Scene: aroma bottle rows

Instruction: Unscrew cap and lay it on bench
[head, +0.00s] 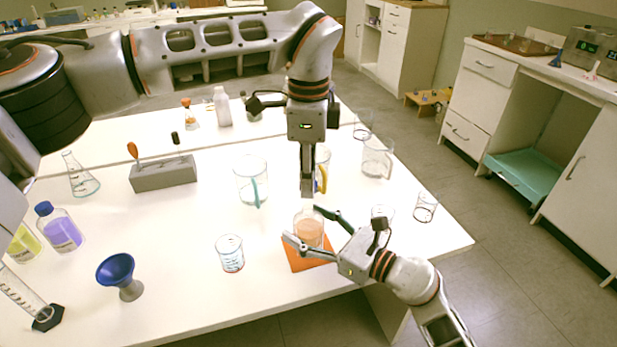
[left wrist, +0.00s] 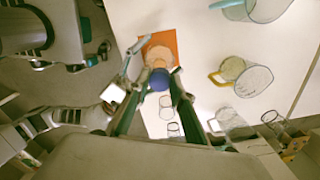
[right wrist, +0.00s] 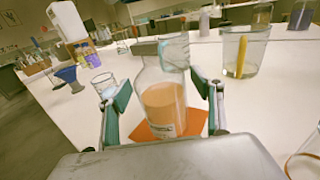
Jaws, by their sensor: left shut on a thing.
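A clear bottle of orange liquid (head: 309,232) stands upright on an orange mat (head: 298,262) near the bench's front edge. It also shows in the right wrist view (right wrist: 162,105), where no cap is seen on it. My left gripper (head: 307,190) points down above the bottle. In the left wrist view it is shut on a blue cap (left wrist: 159,79), with the bottle beyond it. My right gripper (head: 318,227) is open, its fingers on either side of the bottle, with gaps visible in the right wrist view. The white bench (head: 190,235) lies beneath.
A beaker (head: 230,254) and a blue funnel (head: 117,272) stand left of the mat. A handled jug (head: 251,182) is behind it. Several glass vessels stand to the right. A grey rack (head: 163,175) is farther left. Bare bench lies between jug, funnel and rack.

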